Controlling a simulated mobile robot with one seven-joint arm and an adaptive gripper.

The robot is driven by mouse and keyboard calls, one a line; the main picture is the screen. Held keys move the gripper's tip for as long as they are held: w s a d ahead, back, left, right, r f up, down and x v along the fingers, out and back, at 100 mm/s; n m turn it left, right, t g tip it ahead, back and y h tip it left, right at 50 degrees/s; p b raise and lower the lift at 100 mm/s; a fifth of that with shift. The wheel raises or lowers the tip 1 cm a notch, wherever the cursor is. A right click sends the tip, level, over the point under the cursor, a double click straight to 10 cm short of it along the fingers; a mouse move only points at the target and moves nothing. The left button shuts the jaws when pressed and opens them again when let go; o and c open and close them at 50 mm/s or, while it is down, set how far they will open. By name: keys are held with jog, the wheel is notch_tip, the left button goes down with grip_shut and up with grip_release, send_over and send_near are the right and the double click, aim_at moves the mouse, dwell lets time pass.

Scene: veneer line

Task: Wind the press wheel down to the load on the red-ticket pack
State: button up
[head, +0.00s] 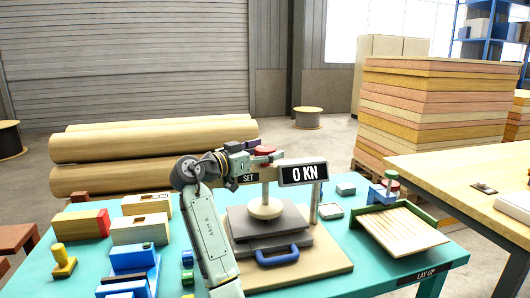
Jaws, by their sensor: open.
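The press stands on a pale wooden base (330,262) on the teal table. Its red wheel (265,151) is at the top of the screw, above a round cream foot (265,208). My gripper (266,157) is open at the wheel; I cannot tell whether its fingers touch it. Grey plates (238,224) lie under the foot, with a blue handle (278,256) in front. The display (304,174) reads 0 KN, and a SET label shows beside it. I cannot make out a red ticket on any pack in the press.
A wooden block with a red end (78,224), other wooden blocks (140,229) and blue fixtures (132,260) crowd the table's left. A green-edged slatted tray (402,228) is at the right. Logs (95,148) lie behind; a wooden bench (480,170) stands right.

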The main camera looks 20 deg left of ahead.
jog(key=shift+s, duration=0.1)
jog(key=v, duration=1.2)
